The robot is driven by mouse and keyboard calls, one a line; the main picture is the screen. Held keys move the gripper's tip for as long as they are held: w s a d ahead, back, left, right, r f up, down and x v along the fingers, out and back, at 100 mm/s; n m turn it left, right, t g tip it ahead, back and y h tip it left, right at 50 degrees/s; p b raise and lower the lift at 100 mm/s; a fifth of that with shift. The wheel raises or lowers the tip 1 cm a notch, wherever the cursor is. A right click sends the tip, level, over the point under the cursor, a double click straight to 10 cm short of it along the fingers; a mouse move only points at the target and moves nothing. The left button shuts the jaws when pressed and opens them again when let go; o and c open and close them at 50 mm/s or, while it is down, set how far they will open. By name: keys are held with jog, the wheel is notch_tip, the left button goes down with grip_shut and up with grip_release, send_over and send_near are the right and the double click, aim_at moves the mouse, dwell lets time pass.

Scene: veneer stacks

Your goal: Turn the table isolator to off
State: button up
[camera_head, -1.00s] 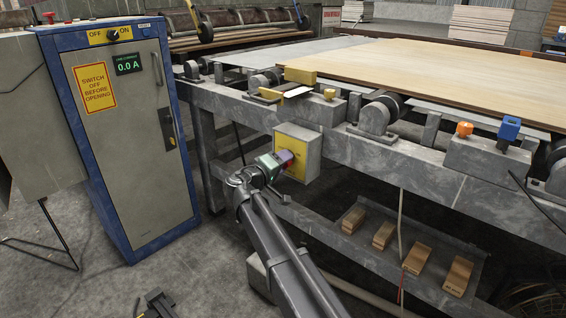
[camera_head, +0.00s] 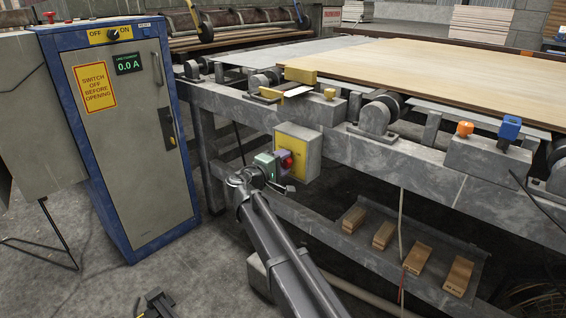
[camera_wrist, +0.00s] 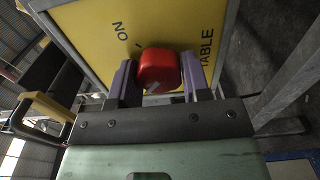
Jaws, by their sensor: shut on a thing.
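The table isolator is a grey box with a yellow face (camera_head: 284,142) on the front of the table frame; its yellow face (camera_wrist: 95,25) fills the top of the wrist view. Its red knob (camera_wrist: 157,68) sits between the two purple fingers of my gripper (camera_wrist: 157,82), which is shut on it. The words "ON" and "TABLE" show turned around on the face; no "OFF" is readable. A small grey mark shows on the knob, but I cannot tell which label it points to. In the head view, my gripper (camera_head: 283,168) reaches the box from the front left.
A blue-edged grey cabinet (camera_head: 135,150) with its own OFF/ON switch (camera_head: 113,35) stands at left. The table frame (camera_head: 420,160) runs to the right, carrying a wide veneer sheet (camera_head: 430,62). Wooden blocks (camera_head: 383,236) lie on a low shelf.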

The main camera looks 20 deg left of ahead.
jog(key=o, duration=0.9)
jog(key=v, duration=1.1)
jog(key=shift+d+f, duration=0.1)
jog(key=shift+f, duration=0.05)
